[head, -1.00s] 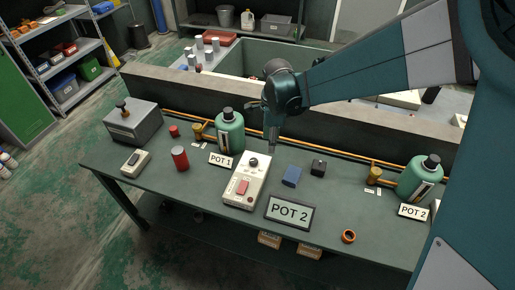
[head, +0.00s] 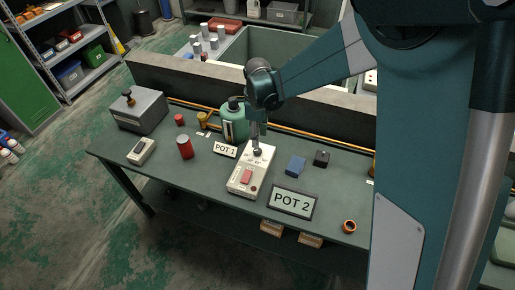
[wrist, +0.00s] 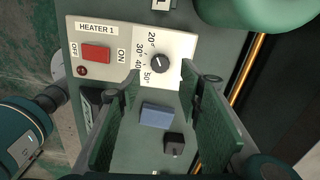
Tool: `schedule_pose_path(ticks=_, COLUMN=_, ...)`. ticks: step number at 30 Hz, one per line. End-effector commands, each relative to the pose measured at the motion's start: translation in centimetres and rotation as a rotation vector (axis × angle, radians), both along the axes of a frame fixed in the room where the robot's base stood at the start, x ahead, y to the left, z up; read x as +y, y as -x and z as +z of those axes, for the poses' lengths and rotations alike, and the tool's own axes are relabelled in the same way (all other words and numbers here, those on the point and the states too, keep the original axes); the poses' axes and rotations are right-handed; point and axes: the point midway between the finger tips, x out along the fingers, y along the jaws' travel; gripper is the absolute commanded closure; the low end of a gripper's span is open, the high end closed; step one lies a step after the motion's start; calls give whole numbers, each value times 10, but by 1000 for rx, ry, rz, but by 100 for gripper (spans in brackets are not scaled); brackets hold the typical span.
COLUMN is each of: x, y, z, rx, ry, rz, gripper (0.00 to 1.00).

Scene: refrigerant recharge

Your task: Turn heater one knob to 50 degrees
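The heater 1 box (head: 240,187) is a cream unit on the green table. In the wrist view its panel (wrist: 115,42) reads HEATER 1, with a red switch (wrist: 96,53) between OFF and ON. Its black round knob (wrist: 159,64) has a dial marked 20, 30, 40 and 50 degrees; the exact knob setting is too small to tell. My gripper (wrist: 171,80) is open and empty, its two green pads apart, with the knob ahead between the fingertips. In the head view my gripper (head: 256,141) is just above the knob, which it partly hides.
A green POT 1 tank (head: 233,120) stands close behind the box. A POT 2 sign (head: 292,202), a blue block (head: 296,165) and a black block (head: 321,158) lie to the right. A red can (head: 185,147) stands left. A low wall (head: 180,85) runs behind.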

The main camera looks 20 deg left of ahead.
Motion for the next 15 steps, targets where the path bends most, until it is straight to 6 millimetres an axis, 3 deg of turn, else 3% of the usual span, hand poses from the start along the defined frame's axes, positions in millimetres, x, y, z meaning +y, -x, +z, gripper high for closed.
schedule_pose_path(ticks=8, x=0, y=0, z=-18, rx=0, ry=0, rz=0, gripper=64)
schedule_pose_path(ticks=15, x=0, y=0, z=-45, rx=0, ry=0, rz=0, gripper=64)
